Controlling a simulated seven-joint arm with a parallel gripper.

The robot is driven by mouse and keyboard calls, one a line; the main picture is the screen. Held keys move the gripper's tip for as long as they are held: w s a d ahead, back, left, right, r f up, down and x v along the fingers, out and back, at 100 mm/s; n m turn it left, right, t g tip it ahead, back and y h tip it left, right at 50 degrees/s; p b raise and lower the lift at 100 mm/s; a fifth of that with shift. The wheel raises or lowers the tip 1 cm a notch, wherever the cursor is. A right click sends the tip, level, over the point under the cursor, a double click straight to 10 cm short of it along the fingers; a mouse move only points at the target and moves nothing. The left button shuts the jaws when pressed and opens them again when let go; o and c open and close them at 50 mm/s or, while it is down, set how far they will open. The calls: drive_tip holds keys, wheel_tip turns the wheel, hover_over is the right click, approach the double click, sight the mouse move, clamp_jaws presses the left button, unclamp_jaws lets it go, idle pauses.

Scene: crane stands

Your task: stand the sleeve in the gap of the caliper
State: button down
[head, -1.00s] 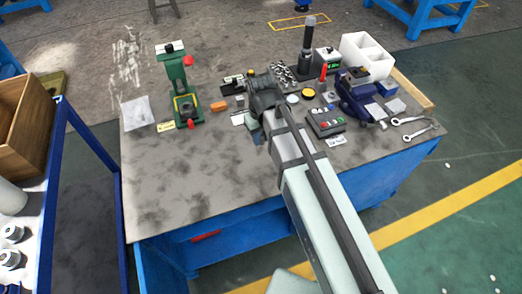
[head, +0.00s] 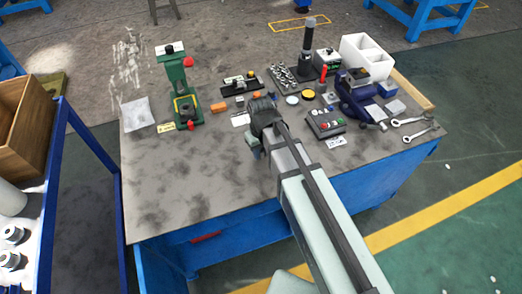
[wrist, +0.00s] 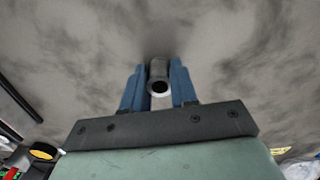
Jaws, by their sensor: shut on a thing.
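My gripper (wrist: 158,80) has two blue fingers. They are shut on a grey hollow sleeve (wrist: 159,70), held between them with its open round end facing the camera. In the head view my gripper (head: 254,145) is over the front middle of the table; its fingers and the sleeve are too small or hidden to make out there. A low black device with a yellow-green part (head: 240,84) lies behind my gripper and may be the caliper; its gap cannot be made out. My gripper is clear of it.
A green press (head: 178,85) stands at the left back. A tray of small metal parts (head: 284,75), a button box (head: 325,123), a blue vise (head: 357,100) and wrenches (head: 412,128) crowd the right. The front left of the table (head: 175,180) is bare.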

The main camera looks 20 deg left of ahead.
sight(261, 149)
drive_tip(key=shift+f, duration=0.1)
drive_tip(key=c, duration=0.9)
unclamp_jaws()
wheel_tip(261, 149, up, 12)
drive_tip(key=shift+f, duration=0.2)
drive_tip(key=shift+o, duration=0.6)
drive_tip(key=shift+r, duration=0.35)
